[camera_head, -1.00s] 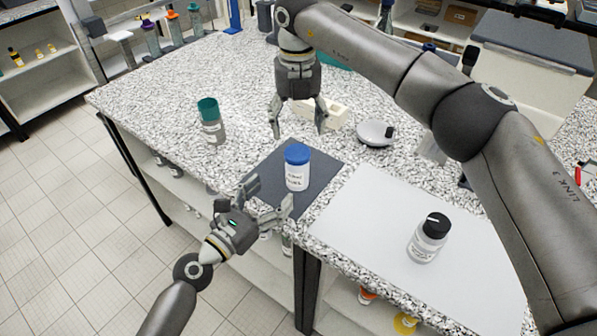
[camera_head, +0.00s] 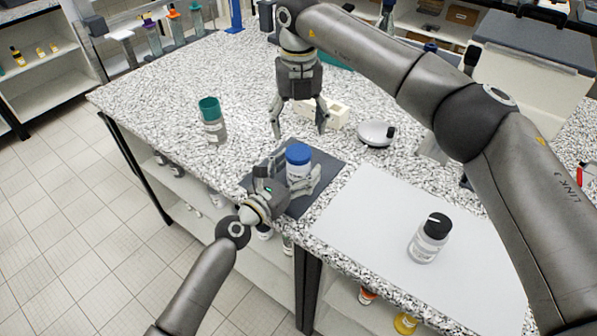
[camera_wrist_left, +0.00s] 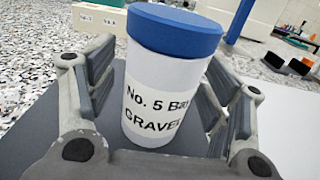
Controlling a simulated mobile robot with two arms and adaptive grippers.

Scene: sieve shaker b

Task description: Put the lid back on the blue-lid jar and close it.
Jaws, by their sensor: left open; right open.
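The blue-lid jar (camera_head: 297,170) stands upright on a dark grey mat (camera_head: 322,184) near the bench's front edge. Its blue lid (camera_head: 298,153) sits on top; I cannot tell whether it is screwed tight. In the left wrist view the white jar (camera_wrist_left: 160,88) has a label reading "No. 5" and "GRAVEL", under the blue lid (camera_wrist_left: 176,27). My left gripper (camera_head: 290,180) is open, with one finger on either side of the jar's body. My right gripper (camera_head: 299,128) is open and empty, pointing down above the bench behind the jar.
A teal-lid jar (camera_head: 212,122) stands to the left. A black-lid jar (camera_head: 429,238) stands on a white mat (camera_head: 365,222) at right. Behind are a cream block (camera_head: 338,116) and a round metal item (camera_head: 375,133). The bench between the teal-lid jar and dark mat is clear.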

